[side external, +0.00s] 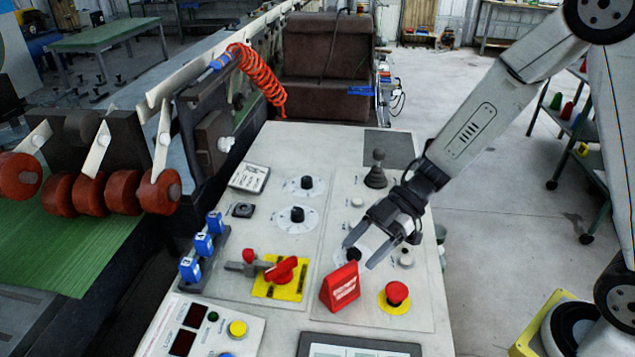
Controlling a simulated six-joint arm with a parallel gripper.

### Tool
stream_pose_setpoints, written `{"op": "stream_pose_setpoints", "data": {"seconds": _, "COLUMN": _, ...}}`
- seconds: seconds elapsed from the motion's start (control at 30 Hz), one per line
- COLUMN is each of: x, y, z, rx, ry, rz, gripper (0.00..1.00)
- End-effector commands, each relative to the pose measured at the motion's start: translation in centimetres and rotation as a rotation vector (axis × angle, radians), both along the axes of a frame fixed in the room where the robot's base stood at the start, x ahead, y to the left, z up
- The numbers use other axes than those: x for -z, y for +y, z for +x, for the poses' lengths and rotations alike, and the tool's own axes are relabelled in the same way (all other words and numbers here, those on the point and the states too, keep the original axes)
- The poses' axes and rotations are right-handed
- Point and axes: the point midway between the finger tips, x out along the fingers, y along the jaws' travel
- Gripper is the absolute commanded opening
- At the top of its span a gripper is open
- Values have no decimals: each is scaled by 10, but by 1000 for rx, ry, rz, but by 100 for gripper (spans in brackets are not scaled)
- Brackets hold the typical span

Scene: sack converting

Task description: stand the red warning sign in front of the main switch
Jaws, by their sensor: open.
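The red warning sign (340,287), a small wedge shape with pale lettering on its face, stands upright on the control panel (318,205). It is to the right of the main switch (281,270), a red rotary handle on a yellow plate, and left of the red mushroom button. A grey piece sticks out from the left of the switch. My gripper (360,255) is open and empty, its fingers pointing down-left just above and behind the sign, apart from it. A black knob (353,255) shows between the fingertips.
The red mushroom button (396,292) on its yellow disc is close right of the sign. A black joystick (376,170) and several dials rise behind. Blue blocks (203,244) line the left edge. A display box (205,328) and dark screen (355,346) lie in front.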

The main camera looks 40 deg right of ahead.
Motion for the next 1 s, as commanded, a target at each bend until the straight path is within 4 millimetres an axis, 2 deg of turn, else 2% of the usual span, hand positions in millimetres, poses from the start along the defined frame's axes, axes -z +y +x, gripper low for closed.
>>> {"op": "stream_pose_setpoints", "data": {"seconds": 0.2, "x": -16, "y": -30, "z": 1, "rx": 4, "ry": -2, "rz": -1, "gripper": 66}}
{"op": "stream_pose_setpoints", "data": {"seconds": 0.4, "x": -26, "y": -48, "z": 1, "rx": 2, "ry": -2, "rz": 0, "gripper": 66}}
{"op": "stream_pose_setpoints", "data": {"seconds": 0.6, "x": -30, "y": -56, "z": 0, "rx": 1, "ry": 0, "rz": -1, "gripper": 66}}
{"op": "stream_pose_setpoints", "data": {"seconds": 1.0, "x": -31, "y": -56, "z": 0, "rx": 0, "ry": 0, "rz": -1, "gripper": 66}}
